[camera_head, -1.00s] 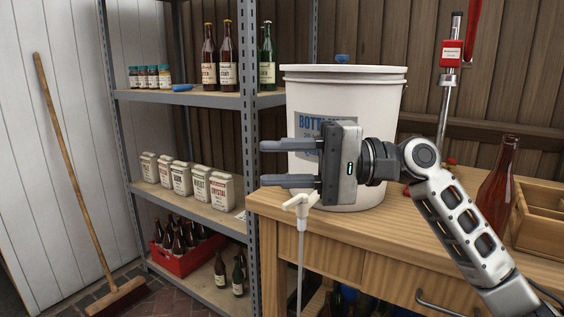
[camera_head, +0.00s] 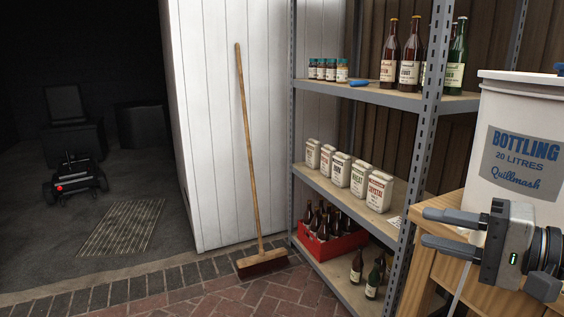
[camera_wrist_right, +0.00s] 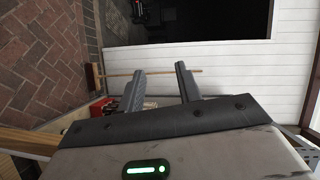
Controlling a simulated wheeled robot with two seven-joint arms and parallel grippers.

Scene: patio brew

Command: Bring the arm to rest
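My right gripper (camera_head: 432,229) is at the right edge of the head view, in front of the white bottling bucket (camera_head: 518,180) and pointing left. Its two fingers are apart with nothing between them. In the right wrist view the fingers (camera_wrist_right: 160,84) also stand apart and empty, with the broom and white wall beyond. The rest of the right arm is mostly cut off by the frame edge. My left gripper is in neither view.
A metal shelf (camera_head: 379,96) holds bottles, jars and cartons, with a red crate (camera_head: 336,247) of bottles at the bottom. A broom (camera_head: 250,150) leans on the white wall. The wooden workbench (camera_head: 449,273) is at right. Brick floor (camera_head: 200,300) is clear at front.

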